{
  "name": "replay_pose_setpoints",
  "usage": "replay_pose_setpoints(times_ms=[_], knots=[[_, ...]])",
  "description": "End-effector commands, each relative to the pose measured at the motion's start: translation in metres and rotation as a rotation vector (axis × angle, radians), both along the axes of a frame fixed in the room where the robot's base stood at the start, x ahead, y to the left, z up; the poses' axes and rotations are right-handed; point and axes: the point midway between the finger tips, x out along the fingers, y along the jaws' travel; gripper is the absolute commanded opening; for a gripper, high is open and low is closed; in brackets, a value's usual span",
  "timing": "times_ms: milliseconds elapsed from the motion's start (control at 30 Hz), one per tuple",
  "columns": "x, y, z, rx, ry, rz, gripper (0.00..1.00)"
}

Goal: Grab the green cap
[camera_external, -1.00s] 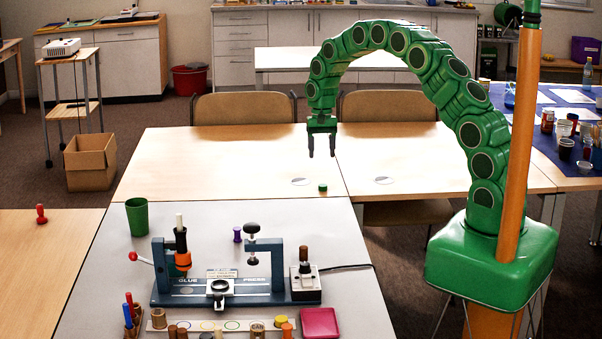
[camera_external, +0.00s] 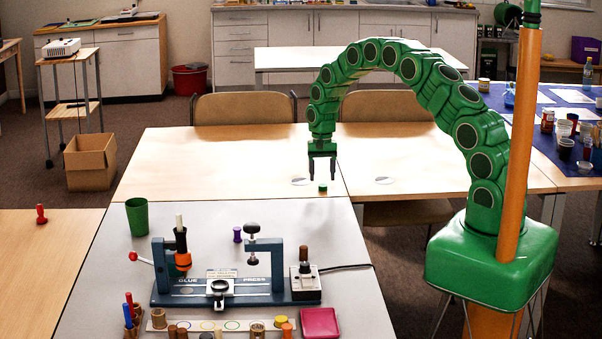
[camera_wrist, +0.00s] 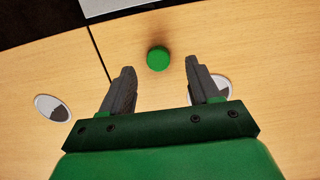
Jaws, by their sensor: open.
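The green cap (camera_external: 323,190) is a small round piece on the light wood table, close to where it meets the grey tabletop. The fingertips look close above the cap; the exact gap is hard to tell.
White discs (camera_external: 300,181) and (camera_external: 384,180) lie flat on the wood on either side of the cap. A blue glue press (camera_external: 235,295) stands on the grey tabletop (camera_external: 345,245) in front. A green cup (camera_external: 137,217) stands to its left. The wood around the cap is clear.

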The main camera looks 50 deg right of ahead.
Motion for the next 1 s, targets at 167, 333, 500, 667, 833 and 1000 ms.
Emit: replay_pose_setpoints(times_ms=[167, 333, 500, 667, 833, 1000], knots=[[-0.003, 0.001, -0.022, -0.001, -0.002, 0.000, 0.61], [-0.003, 0.002, -0.028, -0.001, -0.004, 0.000, 0.61], [-0.004, 0.002, -0.028, -0.001, -0.002, 0.000, 0.54], [-0.004, 0.002, -0.028, 0.000, -0.001, 0.000, 0.29], [-0.004, 0.002, -0.028, 0.000, -0.001, 0.000, 0.03], [-0.004, 0.002, -0.028, 0.000, -0.001, 0.000, 0.00]])
